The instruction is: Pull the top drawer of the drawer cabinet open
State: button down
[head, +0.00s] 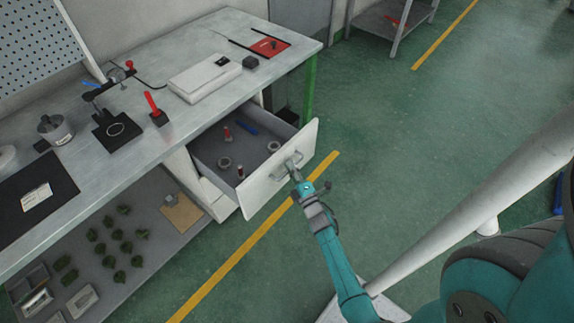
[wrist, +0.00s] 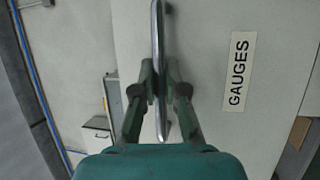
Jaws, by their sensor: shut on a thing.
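The top drawer (head: 278,176) of the white drawer cabinet (head: 213,195) stands well out from under the bench in the head view. Its white front faces my arm, and several small items lie in its grey inside. My gripper (head: 294,172) is at the drawer front, shut on the drawer's bar handle. In the wrist view the metal handle (wrist: 158,50) runs between the two fingers of my gripper (wrist: 159,80). A label reading GAUGES (wrist: 239,71) is on the drawer front to the right of the handle.
The bench (head: 190,118) above the cabinet holds a white device (head: 205,78), a black stand (head: 117,130) and a red mat (head: 262,46). A lower shelf (head: 150,250) holds several dark green pieces. The green floor right of the drawer is clear, with a yellow line (head: 250,245).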

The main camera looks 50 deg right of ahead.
jog(key=shift+s, duration=0.4)
jog(key=shift+f, duration=0.1)
jog(key=c, duration=1.2)
grip_release()
jog(key=v, duration=1.2)
jog(key=shift+a, duration=0.1)
